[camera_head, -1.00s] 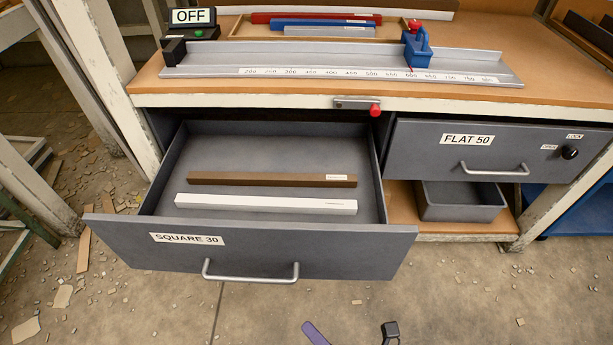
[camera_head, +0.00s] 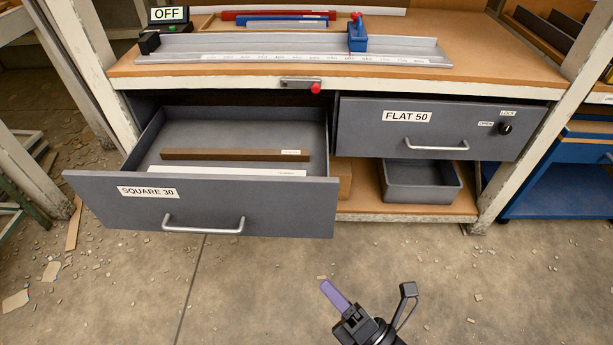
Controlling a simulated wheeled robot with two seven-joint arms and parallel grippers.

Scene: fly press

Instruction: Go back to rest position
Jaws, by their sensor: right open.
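My right gripper (camera_head: 368,292) is at the bottom of the head view, over the bare floor in front of the bench. Its two fingers, one purple and one black, stand apart with nothing between them. It is clear of the drawers. My left gripper is not in view. The SQUARE 30 drawer (camera_head: 266,203) is pulled open, with a brown bar (camera_head: 232,154) and a white bar (camera_head: 238,171) lying in it. The drawer front hides part of the white bar. The FLAT 50 drawer (camera_head: 440,143) is shut.
The workbench (camera_head: 500,75) carries a metal rail with a scale (camera_head: 290,47), a blue stop block (camera_head: 357,38), several bars and an OFF sign (camera_head: 168,14). A grey bin (camera_head: 425,187) stands on the lower shelf. The floor (camera_head: 260,270) in front is open, with scattered chips.

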